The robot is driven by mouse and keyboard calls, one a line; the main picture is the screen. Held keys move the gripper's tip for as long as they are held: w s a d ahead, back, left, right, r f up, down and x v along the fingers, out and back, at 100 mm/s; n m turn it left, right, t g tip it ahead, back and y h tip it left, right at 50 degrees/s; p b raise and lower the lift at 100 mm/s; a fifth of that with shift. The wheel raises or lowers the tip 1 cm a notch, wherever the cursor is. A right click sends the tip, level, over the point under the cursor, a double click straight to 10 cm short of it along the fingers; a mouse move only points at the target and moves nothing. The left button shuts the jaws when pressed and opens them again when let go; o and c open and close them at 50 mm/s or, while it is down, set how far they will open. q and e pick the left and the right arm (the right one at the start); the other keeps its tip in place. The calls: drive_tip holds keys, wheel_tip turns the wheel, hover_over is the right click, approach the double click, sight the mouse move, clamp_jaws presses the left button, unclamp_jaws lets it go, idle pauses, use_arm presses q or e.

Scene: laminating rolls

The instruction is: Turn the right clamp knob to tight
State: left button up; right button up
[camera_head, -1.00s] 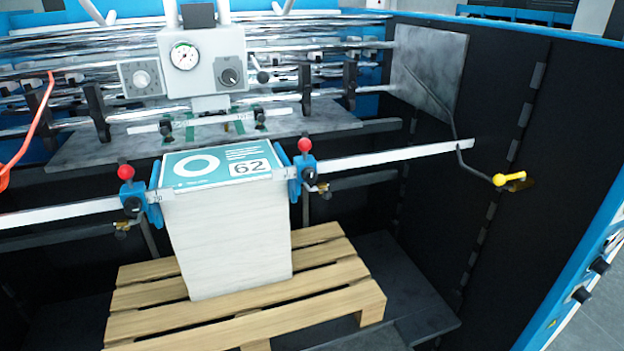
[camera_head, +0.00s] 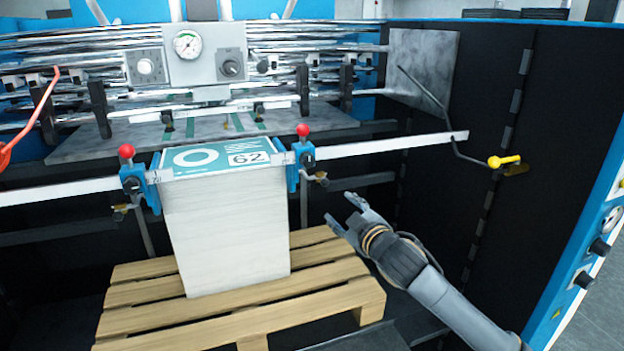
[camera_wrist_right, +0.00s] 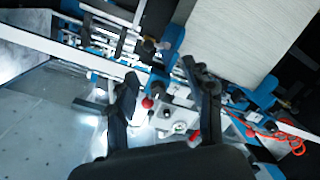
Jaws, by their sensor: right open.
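The right clamp (camera_head: 294,172) is blue, at the right edge of the paper stack, with a red ball on top. Its dark clamp knob (camera_head: 308,159) faces outward below the ball. My right gripper (camera_head: 343,212) is open and empty, lower and to the right of this clamp, apart from it. In the right wrist view, the right clamp (camera_wrist_right: 173,42) shows beyond and between my two dark fingers (camera_wrist_right: 160,68). Whether the knob is tight cannot be told. My left gripper is not in view.
The paper stack (camera_head: 225,235) stands on a wooden pallet (camera_head: 345,300). A metal bar (camera_head: 385,146) runs right from the clamp. A yellow-handled crank (camera_head: 505,161) sticks out near the dark side wall. The left clamp (camera_head: 133,186) is across the stack. Free space lies right of the stack.

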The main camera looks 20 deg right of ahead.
drive_tip(key=n+t+y, duration=0.1)
approach(310, 163)
use_arm(q)
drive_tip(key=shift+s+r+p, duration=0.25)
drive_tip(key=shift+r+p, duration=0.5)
drive_tip(key=shift+p, duration=0.3)
use_arm(e)
drive_tip(key=w, duration=0.6)
drive_tip(key=w+a, duration=0.1)
drive_tip(key=w, duration=0.2)
drive_tip(key=shift+f, duration=0.1)
clamp_jaws()
